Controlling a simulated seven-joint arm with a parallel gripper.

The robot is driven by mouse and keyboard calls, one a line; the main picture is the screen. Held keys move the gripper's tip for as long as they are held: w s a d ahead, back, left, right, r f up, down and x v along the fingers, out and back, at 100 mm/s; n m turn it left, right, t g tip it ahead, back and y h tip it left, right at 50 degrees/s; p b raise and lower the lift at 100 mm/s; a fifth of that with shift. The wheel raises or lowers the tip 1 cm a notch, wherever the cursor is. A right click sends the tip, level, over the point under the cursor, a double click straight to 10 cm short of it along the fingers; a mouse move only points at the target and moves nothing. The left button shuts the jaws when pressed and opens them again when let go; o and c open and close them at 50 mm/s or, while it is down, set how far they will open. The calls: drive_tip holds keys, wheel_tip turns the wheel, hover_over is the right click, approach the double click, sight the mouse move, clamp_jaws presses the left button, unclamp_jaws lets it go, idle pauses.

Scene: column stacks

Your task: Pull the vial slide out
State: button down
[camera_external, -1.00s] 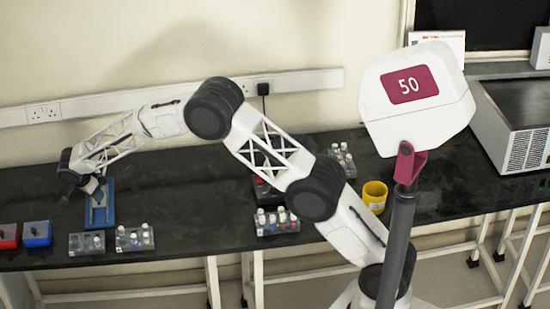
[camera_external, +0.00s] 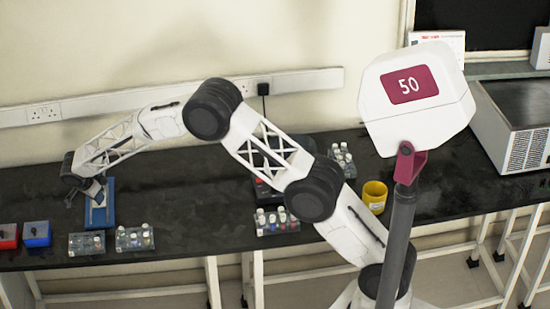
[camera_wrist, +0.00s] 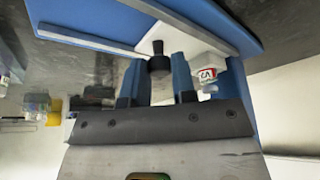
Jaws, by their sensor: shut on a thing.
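The blue slide unit (camera_external: 110,208) lies on the black bench at the left in the external view. A pale sliding part (camera_external: 97,215) shows on it. In the wrist view its blue base (camera_wrist: 88,20) and a white rail (camera_wrist: 95,42) cross the top. A black knob (camera_wrist: 158,62) stands between the fingertips of my gripper (camera_wrist: 160,68), which is shut on it. A white vial (camera_wrist: 208,76) with a "V2" label sits just right of the fingers. In the external view my gripper (camera_external: 99,190) is over the slide, its fingers too small to see clearly.
A blue box (camera_external: 37,233) and a red box (camera_external: 8,236) are at the left. A yellow cup (camera_external: 374,197) and more racks (camera_external: 276,221) stand to the right. Bench between is clear.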

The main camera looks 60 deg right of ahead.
drive_tip(key=s+a, duration=0.6)
drive_tip(key=shift+s+a, duration=0.2)
drive_tip(key=shift+a, duration=0.05)
idle(0.3)
drive_tip(key=c, duration=1.2)
unclamp_jaws()
drive_tip(key=shift+o, duration=1.3)
drive_tip(key=v, duration=0.8)
